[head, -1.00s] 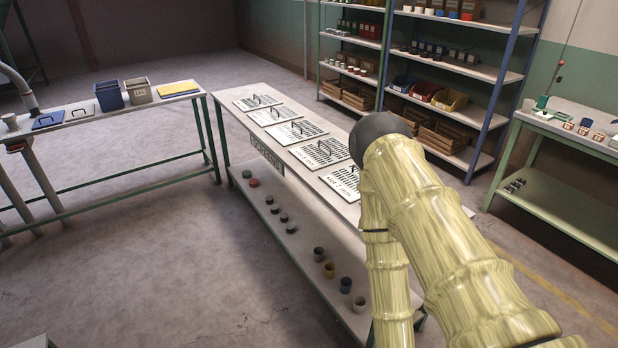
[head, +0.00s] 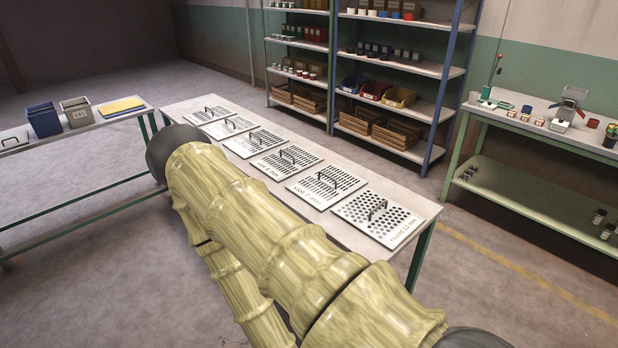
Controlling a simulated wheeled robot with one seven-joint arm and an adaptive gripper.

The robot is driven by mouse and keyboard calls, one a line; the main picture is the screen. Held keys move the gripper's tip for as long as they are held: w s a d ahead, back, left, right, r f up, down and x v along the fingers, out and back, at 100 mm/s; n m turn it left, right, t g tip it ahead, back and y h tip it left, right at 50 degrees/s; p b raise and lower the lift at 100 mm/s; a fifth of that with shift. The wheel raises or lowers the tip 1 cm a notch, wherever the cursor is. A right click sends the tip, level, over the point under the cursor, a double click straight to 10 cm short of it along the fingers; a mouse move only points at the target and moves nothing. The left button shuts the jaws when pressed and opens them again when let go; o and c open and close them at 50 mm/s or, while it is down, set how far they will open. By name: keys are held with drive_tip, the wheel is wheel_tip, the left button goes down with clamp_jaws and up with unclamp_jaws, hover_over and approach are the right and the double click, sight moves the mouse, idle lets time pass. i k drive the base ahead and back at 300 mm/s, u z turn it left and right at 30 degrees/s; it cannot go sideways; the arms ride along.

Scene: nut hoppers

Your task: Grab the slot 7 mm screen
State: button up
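Several flat white perforated screens with dark handles lie in a row on the long table (head: 180,105). The nearest, a round-hole screen (head: 396,232), has a label that seems to read "round 13 mm". Beside it on the left is a slotted screen (head: 345,179) with a "slot" label; it looks like the slot 7 mm screen, but the number is too small to be sure. Another slotted screen (head: 270,168) lies just beyond it, also with a "slot" label. My arm crosses the table's near left edge. My gripper is not in view.
A side table at left holds a blue bin (head: 43,121), a grey bin (head: 78,112) and a yellow flat item (head: 121,107). Shelves (head: 400,95) stand behind. A green bench (head: 545,190) is at right. Open floor lies between the screen table and that bench.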

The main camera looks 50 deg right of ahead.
sight(323, 188)
drive_tip(key=z, duration=0.05)
drive_tip(key=i, duration=1.55)
drive_tip(key=z, duration=1.95)
